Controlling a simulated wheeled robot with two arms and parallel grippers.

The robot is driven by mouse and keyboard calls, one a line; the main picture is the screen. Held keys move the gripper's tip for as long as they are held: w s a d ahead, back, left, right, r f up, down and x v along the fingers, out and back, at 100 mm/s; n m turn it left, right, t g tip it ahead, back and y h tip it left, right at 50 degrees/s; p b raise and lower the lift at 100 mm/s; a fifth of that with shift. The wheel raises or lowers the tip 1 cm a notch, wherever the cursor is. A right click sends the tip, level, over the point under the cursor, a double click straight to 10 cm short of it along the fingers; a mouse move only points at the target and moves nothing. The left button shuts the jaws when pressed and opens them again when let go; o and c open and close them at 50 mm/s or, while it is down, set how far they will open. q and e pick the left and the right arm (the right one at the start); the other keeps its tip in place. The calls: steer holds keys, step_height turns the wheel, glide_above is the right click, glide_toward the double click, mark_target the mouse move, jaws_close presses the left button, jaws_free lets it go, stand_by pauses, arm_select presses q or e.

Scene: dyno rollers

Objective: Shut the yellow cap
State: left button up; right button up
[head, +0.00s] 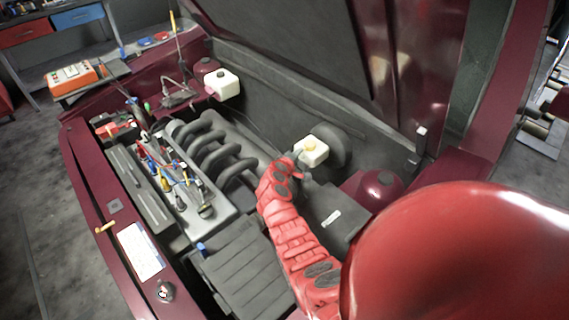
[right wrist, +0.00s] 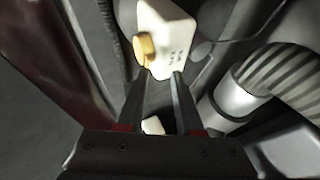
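The yellow cap (head: 311,143) sits on top of a white reservoir (head: 312,156) at the back of the engine bay. In the right wrist view the yellow cap (right wrist: 144,48) shows on the left side of the white reservoir (right wrist: 172,38). My right gripper (right wrist: 160,76) has its two dark fingers apart, with nothing between the tips. The tips are just short of the reservoir, close below the cap; I cannot tell whether they touch it. In the head view my right arm reaches up to the reservoir's near side. My left gripper is out of view.
Black intake pipes (head: 215,145) and the engine lie left of my right arm, and a black box (head: 333,217) lies to its right. Another white reservoir (head: 222,86) stands further back left. The raised hood (head: 290,40) is behind. A ribbed hose (right wrist: 280,72) is near the right finger.

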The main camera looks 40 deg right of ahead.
steer(key=b+v, duration=0.2)
steer(key=v, duration=1.3)
steer(key=shift+b, duration=0.3)
steer(key=shift+w, duration=0.15)
